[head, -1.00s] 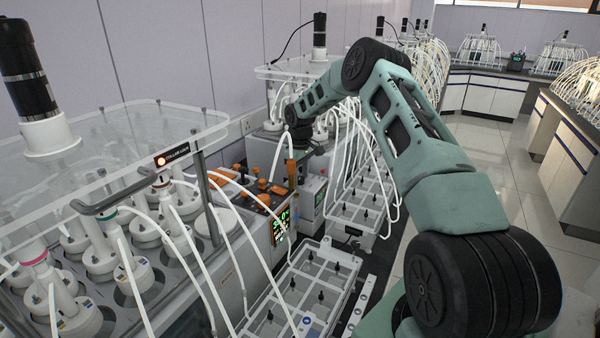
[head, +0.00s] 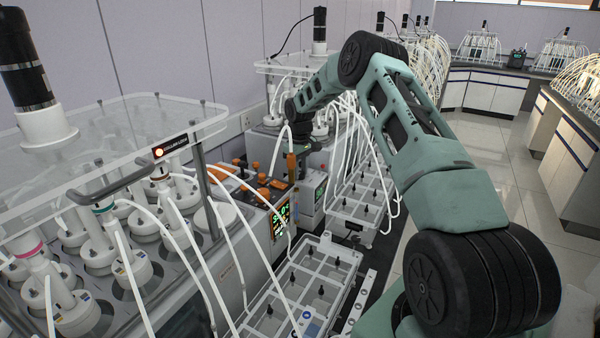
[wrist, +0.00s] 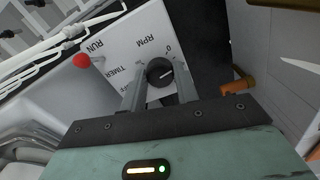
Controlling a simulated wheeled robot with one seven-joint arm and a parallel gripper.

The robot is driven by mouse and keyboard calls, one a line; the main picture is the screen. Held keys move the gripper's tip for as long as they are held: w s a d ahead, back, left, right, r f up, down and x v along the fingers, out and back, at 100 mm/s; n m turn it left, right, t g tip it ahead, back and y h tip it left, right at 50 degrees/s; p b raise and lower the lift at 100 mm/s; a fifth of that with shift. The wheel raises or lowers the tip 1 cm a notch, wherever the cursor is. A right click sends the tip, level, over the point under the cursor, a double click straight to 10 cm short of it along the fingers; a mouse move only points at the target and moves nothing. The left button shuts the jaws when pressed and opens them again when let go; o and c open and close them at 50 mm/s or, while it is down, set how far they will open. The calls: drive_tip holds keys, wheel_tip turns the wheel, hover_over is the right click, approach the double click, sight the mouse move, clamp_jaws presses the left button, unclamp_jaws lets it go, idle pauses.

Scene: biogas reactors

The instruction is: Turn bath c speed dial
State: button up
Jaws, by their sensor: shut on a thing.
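The speed dial (wrist: 160,73) is a round black knob on a white panel (wrist: 118,47) in the wrist view. The panel carries the letters RPM, TIMER and RUN, and a 0 stands beside the knob. My gripper (wrist: 159,78) has its two grey fingers on either side of the knob and is shut on it. In the head view my arm reaches over to the bath units, and the dial itself is hidden there behind my wrist and the tubes.
A red button (wrist: 82,61) sits on the panel near RUN. White tubes run beside it. In the head view a control box with a lit display (head: 281,217) and orange fittings stands close to my wrist. A white rack (head: 305,285) lies in front, and the floor at right is clear.

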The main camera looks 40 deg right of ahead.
sight(300, 172)
drive_tip(key=m+b, duration=0.2)
drive_tip(key=m, duration=0.2)
drive_tip(key=m+b, duration=0.1)
drive_tip(key=m, duration=0.4)
drive_tip(key=shift+b, duration=0.4)
drive_tip(key=shift+r, duration=0.1)
drive_tip(key=o, duration=1)
drive_tip(key=shift+c, duration=0.2)
wheel_tip(300, 172, up, 17)
drive_tip(key=b, duration=0.3)
drive_tip(key=shift+r, duration=0.15)
